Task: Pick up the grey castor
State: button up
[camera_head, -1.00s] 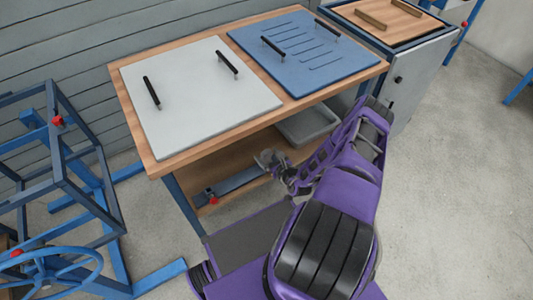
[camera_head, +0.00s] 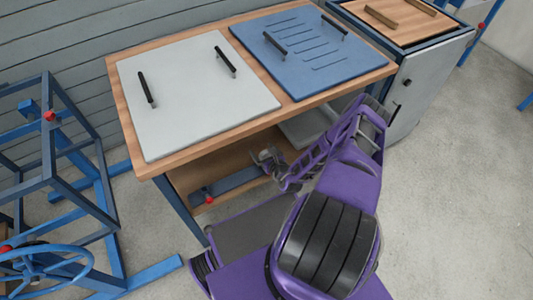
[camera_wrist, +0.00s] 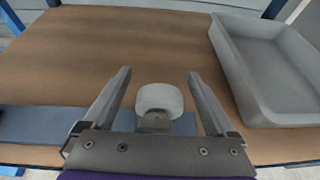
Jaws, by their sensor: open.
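The grey castor (camera_wrist: 159,101) sits on the lower wooden shelf in the wrist view, its pale wheel upright and facing away from me. My gripper (camera_wrist: 159,80) is open, with one finger on each side of the castor and a gap on both sides. The castor's lower part is partly hidden behind the gripper body. In the head view my gripper (camera_head: 268,158) reaches in at the front edge of the lower shelf, under the bench top. I cannot make out the castor clearly there.
A grey tray (camera_wrist: 237,72) stands right of the castor on the shelf (camera_wrist: 95,45). A blue-grey strip (camera_wrist: 35,124) lies along the shelf's front. The bench top (camera_head: 160,162) overhangs the shelf and carries a white panel (camera_head: 195,100) and a blue panel (camera_head: 310,70). The shelf's far left is clear.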

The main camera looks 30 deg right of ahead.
jog(key=shift+w+f, duration=0.15)
jog(key=shift+w, duration=0.25)
grip_shut()
dwell(0.4)
